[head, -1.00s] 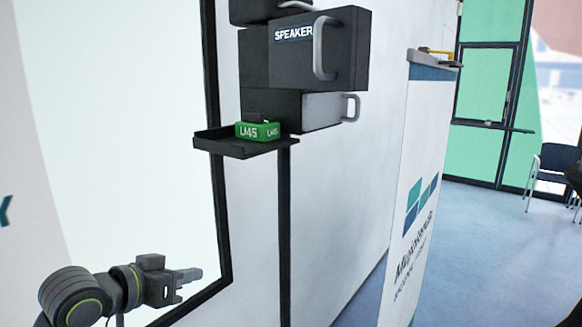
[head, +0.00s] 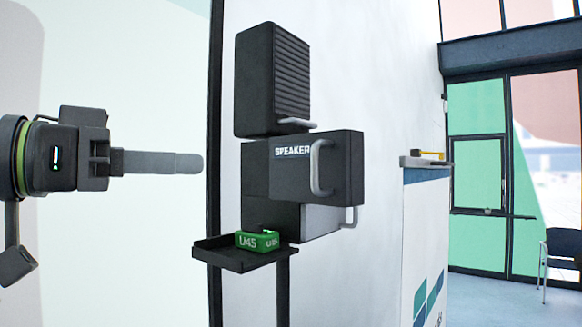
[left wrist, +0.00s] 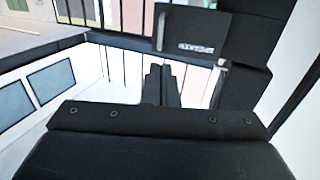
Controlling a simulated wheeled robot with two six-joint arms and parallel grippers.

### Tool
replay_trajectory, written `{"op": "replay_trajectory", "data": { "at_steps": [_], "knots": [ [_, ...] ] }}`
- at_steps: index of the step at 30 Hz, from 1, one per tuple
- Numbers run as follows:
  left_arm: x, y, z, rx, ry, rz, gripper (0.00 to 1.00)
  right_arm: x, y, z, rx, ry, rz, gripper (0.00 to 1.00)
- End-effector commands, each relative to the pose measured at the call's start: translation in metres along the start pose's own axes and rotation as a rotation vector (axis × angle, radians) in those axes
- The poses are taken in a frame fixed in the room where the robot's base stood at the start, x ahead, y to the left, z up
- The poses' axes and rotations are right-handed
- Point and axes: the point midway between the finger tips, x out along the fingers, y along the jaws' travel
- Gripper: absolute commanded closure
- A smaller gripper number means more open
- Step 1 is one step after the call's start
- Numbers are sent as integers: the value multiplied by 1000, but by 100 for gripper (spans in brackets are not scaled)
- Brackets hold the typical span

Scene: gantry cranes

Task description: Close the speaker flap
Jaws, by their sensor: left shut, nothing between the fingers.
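The speaker flap (head: 330,168) is a dark panel marked SPEAKER with a grey loop handle (head: 318,168). It sticks out from the dark wall unit, and I cannot tell its exact angle. It also shows in the left wrist view (left wrist: 196,30), with its label hard to read. My left gripper (head: 199,163) is shut and empty. It points right at about the flap's height, to the left of the unit, with a visible gap in the head view. Its fingers (left wrist: 162,85) also show in the left wrist view. My right gripper is out of view.
A ribbed black box (head: 272,80) sits above the flap, and a grey-faced box with a handle (head: 318,220) sits below. A dark tray (head: 235,263) juts out underneath, holding a green U45 block (head: 257,240). A white stand (head: 425,220) is at right.

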Motion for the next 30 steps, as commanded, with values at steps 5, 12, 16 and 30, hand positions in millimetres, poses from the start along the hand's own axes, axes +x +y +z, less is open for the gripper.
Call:
{"op": "replay_trajectory", "data": {
  "at_steps": [5,12,16,30],
  "knots": [
    [11,1,-2,-1,-1,5,100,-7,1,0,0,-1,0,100],
    [38,1,-3,-1,0,5,100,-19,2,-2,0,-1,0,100],
    [53,1,-2,-2,-1,5,100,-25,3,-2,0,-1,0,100],
    [108,1,-3,-4,-1,4,100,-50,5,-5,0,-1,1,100]
  ]
}}
